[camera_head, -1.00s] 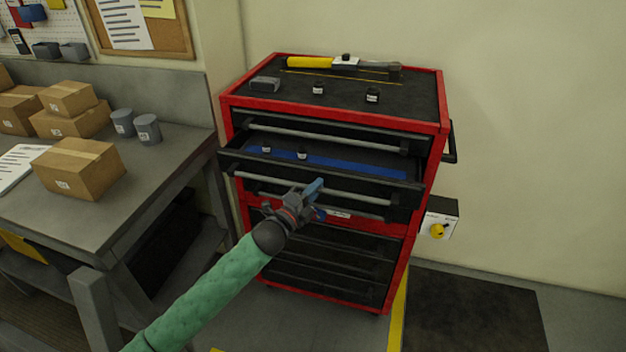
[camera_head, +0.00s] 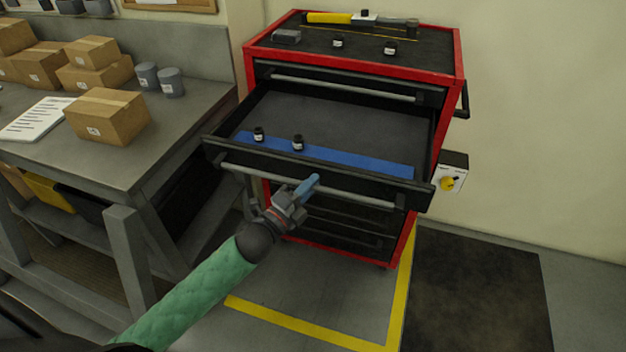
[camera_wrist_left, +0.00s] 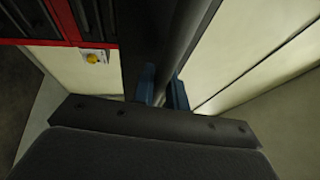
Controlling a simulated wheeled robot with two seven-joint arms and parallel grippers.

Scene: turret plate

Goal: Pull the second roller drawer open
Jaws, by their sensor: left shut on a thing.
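The second roller drawer (camera_head: 350,116) is pulled well out of the red and black cabinet (camera_head: 457,60). Its long grey handle bar (camera_head: 350,194) runs along the drawer front. My left gripper (camera_head: 308,187), with blue fingers, is shut on this handle near its middle. In the left wrist view the dark bar passes between the blue fingers (camera_wrist_left: 163,88). Inside the drawer lies a blue strip (camera_head: 350,164) with two small dark bottles (camera_head: 298,143) near its left part. My right gripper is not seen.
The top drawer (camera_head: 340,85) is shut. A hammer with a yellow handle and small bottles are on the cabinet top. A grey workbench (camera_head: 190,110) with cardboard boxes (camera_head: 107,116) stands at left. A switch box (camera_head: 452,178) is at right. Floor is clear in front.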

